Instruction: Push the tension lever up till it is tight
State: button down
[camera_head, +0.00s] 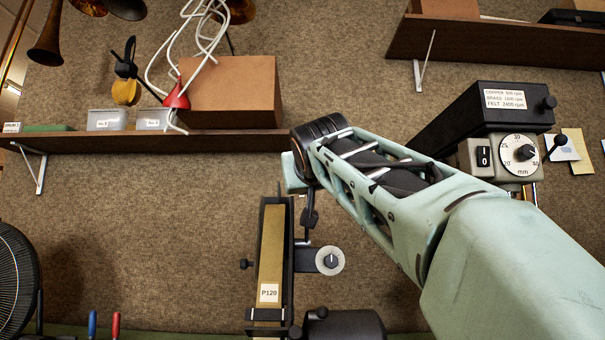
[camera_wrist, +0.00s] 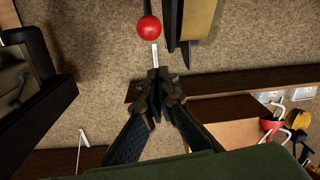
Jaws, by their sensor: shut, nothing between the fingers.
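The belt sander (camera_head: 270,250) stands upright with a tan belt marked P120; its belt end also shows at the top of the wrist view (camera_wrist: 198,22). A red ball knob (camera_wrist: 149,28) on a black stem, apparently the tension lever's, shows beside the belt in the wrist view. A thin silver strip lies between the knob and my fingertips in that picture. My gripper (camera_wrist: 157,88) is shut and empty, its tips apart from the knob in the picture. The red knob cannot be made out there.
A shelf (camera_head: 120,142) with a cardboard box (camera_head: 232,92) is on the wall at left. A fan (camera_head: 15,280) is at far left.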

notch_tip(320, 180, up, 6)
jog(key=shift+s+r, duration=0.15)
jog(key=shift+r, duration=0.05)
dwell(0.4)
jog(key=shift+r, duration=0.15)
dwell(0.6)
